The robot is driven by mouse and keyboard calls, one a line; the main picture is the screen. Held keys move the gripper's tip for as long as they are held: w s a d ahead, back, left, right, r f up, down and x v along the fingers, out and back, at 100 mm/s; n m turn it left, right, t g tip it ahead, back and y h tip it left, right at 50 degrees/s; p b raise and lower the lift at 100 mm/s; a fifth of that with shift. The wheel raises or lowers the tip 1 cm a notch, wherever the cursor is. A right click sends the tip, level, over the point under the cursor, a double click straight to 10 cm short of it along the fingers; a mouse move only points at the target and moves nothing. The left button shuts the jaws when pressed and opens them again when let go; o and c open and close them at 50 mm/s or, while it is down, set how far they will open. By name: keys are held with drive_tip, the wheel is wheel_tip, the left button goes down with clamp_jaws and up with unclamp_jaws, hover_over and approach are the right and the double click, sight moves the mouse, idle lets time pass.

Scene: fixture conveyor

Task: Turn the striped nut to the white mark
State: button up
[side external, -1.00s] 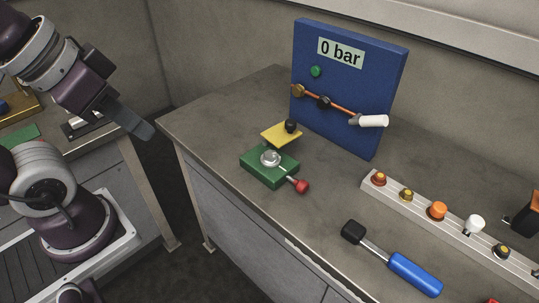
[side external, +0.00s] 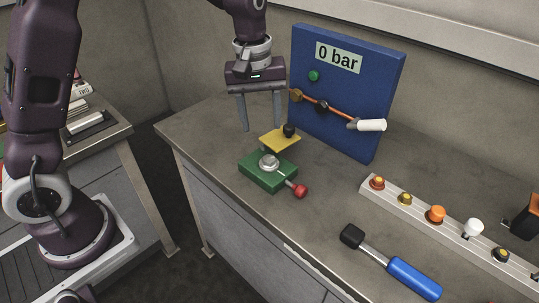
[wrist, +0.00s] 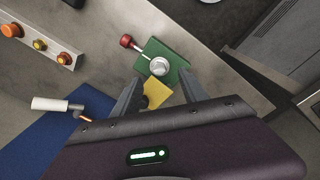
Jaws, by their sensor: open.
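I cannot make out a striped nut or a white mark for certain in either view. A green block (side external: 257,174) on the bench carries a round silver piece (side external: 268,161) and a rod ending in a red knob (side external: 300,191). These show in the wrist view too, with the silver piece (wrist: 160,66) on the green block (wrist: 150,49). A yellow plate (side external: 277,140) with a black knob sits at the block's back edge. My gripper (side external: 260,127) is open and empty, pointing down above the yellow plate. Its fingers (wrist: 161,79) flank the yellow plate in the wrist view.
A blue panel (side external: 345,75) reading "0 bar" stands close right of my gripper, with a copper pipe and white handle (side external: 371,125). A pale rail (side external: 420,210) holds several coloured knobs. A blue-handled tool (side external: 412,277) lies in front. The bench between block and rail is clear.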

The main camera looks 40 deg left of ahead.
drive_tip(key=n, duration=0.1)
hover_over(269, 160)
drive_tip(key=shift+g, duration=0.4)
wheel_tip(269, 160, down, 5)
drive_tip(key=shift+s+d+f, duration=0.1)
drive_tip(key=shift+f, duration=0.1)
drive_tip(key=shift+n, duration=0.3)
wheel_tip(269, 160, down, 8)
drive_tip(key=shift+r, duration=0.25)
drive_tip(key=shift+c, duration=0.4)
clamp_jaws()
